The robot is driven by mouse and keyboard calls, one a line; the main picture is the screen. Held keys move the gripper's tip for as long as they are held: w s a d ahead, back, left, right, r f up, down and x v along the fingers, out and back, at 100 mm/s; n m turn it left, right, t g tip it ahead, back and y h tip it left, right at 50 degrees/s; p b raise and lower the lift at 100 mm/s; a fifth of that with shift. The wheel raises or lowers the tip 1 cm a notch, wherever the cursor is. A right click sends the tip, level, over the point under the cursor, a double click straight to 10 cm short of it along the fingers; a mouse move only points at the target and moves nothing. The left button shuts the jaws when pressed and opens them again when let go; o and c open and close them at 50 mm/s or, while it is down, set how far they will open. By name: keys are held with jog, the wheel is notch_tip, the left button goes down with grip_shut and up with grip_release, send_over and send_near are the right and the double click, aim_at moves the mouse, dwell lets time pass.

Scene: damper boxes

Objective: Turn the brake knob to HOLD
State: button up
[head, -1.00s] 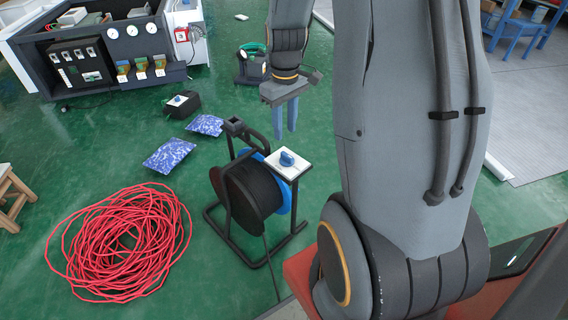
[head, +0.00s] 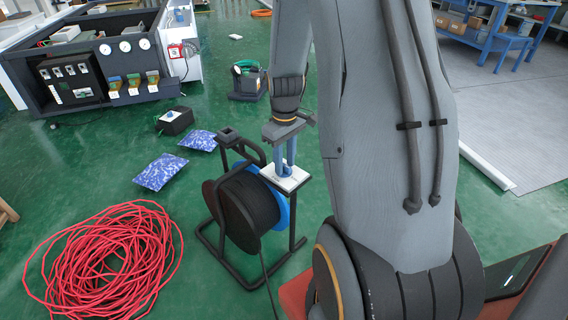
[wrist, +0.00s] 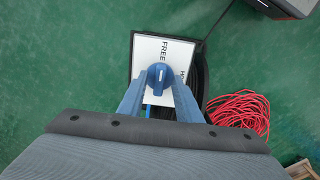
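The brake knob (wrist: 160,79) is blue with a pale mark on top. It sits on a white plate (wrist: 147,50) above the cable reel; this plate also shows in the head view (head: 296,182). In the wrist view the mark points up, towards the word FREE. A second word, starting with H, is partly visible at the plate's right. My gripper (wrist: 159,84) is open, pointing down, with one blue finger on each side of the knob. It also shows in the head view (head: 286,165). Whether the fingers touch the knob is unclear.
The black reel (head: 245,207) stands in a tubular frame on the green floor. A red cable coil (head: 105,262) lies to its left. Two blue patterned bags (head: 160,171) and a black box with a knob (head: 175,121) lie behind. A dark control bench (head: 100,75) stands at back left.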

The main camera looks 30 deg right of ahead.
grip_shut()
jog(key=shift+m+p, duration=0.4)
jog(key=shift+p, duration=0.25)
jog(key=m+p, duration=0.2)
jog(key=shift+r+p, duration=0.1)
jog(key=shift+p, duration=0.25)
jog(key=m+p, duration=0.4)
jog(key=shift+m, duration=0.3)
jog(key=m+p, duration=0.4)
jog(key=m, duration=0.1)
jog(key=shift+w+a, duration=0.1)
jog(key=m+p, duration=0.2)
jog(key=m, duration=0.3)
jog(key=shift+p, duration=0.3)
jog(key=shift+w+m, duration=0.1)
jog(key=shift+m, duration=0.3)
